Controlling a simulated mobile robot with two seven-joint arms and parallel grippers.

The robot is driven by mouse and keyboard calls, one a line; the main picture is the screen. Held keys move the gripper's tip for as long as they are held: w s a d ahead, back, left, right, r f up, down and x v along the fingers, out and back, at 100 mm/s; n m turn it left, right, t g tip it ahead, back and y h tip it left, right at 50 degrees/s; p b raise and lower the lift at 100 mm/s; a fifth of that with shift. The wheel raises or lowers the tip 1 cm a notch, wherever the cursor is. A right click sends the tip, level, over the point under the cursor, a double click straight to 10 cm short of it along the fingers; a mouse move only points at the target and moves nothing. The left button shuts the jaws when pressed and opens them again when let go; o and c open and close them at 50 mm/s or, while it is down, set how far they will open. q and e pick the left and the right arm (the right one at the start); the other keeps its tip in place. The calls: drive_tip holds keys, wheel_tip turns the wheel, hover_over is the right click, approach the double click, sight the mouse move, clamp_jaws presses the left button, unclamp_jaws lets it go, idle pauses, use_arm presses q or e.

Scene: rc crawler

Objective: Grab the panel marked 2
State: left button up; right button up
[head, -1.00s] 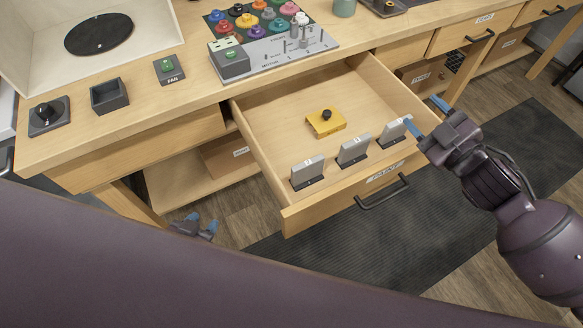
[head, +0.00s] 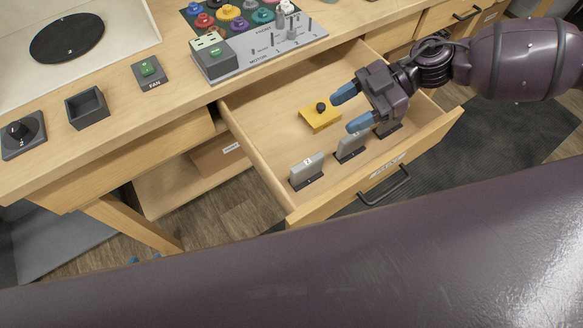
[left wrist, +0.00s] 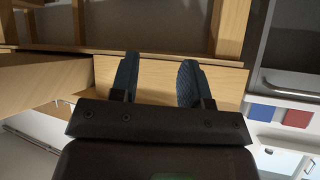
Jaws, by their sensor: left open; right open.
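Three grey panels stand upright in dark bases in the open drawer (head: 262,163): a left panel (head: 306,170), a middle panel (head: 349,147) and a right panel (head: 388,129). Their small marks are too small to read surely. The right panel is mostly hidden behind my right gripper. My right gripper (head: 349,107) is open and empty above the drawer, its blue fingers pointing left, one close over the middle panel. My left gripper (head: 145,258) barely shows low in the head view; in the left wrist view (left wrist: 157,65) it is open and empty, facing wooden furniture.
A yellow block (head: 319,119) with a black knob lies in the drawer behind the panels. The drawer front has a black handle (head: 385,186). The worktop holds a fan switch (head: 149,71), a black box (head: 87,108) and a motor board (head: 262,57).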

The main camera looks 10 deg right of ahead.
drive_tip(key=s+m, duration=0.1)
drive_tip(key=b, duration=0.2)
approach(310, 160)
drive_tip(key=x, duration=0.3)
drive_tip(key=shift+w+a+f, duration=0.1)
drive_tip(key=shift+a+f, duration=0.1)
drive_tip(key=shift+a, duration=0.3)
drive_tip(key=shift+b+x, duration=0.3)
drive_tip(key=shift+x, duration=2.2)
drive_tip(key=shift+c, duration=0.2)
clamp_jaws()
